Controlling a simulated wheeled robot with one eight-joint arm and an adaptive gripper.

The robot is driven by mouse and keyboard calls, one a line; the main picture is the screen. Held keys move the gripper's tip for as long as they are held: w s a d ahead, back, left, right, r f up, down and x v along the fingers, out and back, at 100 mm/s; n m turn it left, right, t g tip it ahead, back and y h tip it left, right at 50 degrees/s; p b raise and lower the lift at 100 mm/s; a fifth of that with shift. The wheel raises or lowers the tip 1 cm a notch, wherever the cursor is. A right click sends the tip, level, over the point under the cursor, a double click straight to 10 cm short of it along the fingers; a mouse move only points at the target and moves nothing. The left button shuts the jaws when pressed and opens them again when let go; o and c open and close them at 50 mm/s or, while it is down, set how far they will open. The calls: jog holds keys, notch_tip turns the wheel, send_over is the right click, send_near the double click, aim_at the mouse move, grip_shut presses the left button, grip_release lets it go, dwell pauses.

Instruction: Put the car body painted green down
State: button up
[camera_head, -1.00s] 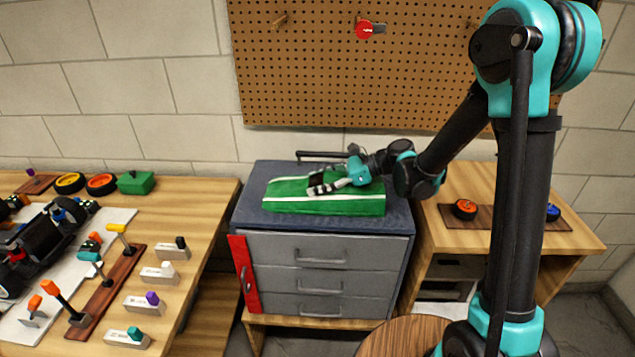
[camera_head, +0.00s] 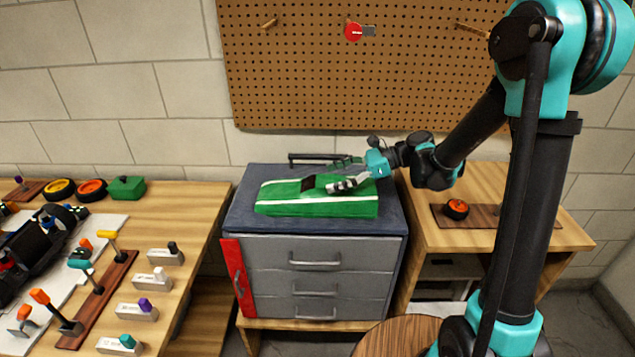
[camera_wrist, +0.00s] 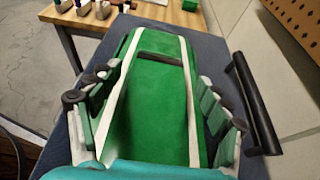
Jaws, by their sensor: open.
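The green car body (camera_head: 280,197) with white stripes lies flat on the dark top of the grey drawer cabinet (camera_head: 232,218). My gripper (camera_head: 345,186) is open and sits just over the right part of the body. In the wrist view the car body (camera_wrist: 158,105) runs away between the spread fingers of my gripper (camera_wrist: 160,118). One finger is on each side of it. I cannot tell whether either finger touches it.
A black handle bar (camera_wrist: 254,105) stands at the back of the cabinet top. At left, a wooden table (camera_head: 185,215) holds tools, labelled blocks, wheels and a black chassis (camera_head: 40,245). At right, an orange wheel (camera_head: 456,209) lies on another table. A pegboard (camera_head: 370,80) is behind.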

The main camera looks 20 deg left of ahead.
jog(key=shift+v, duration=2.25)
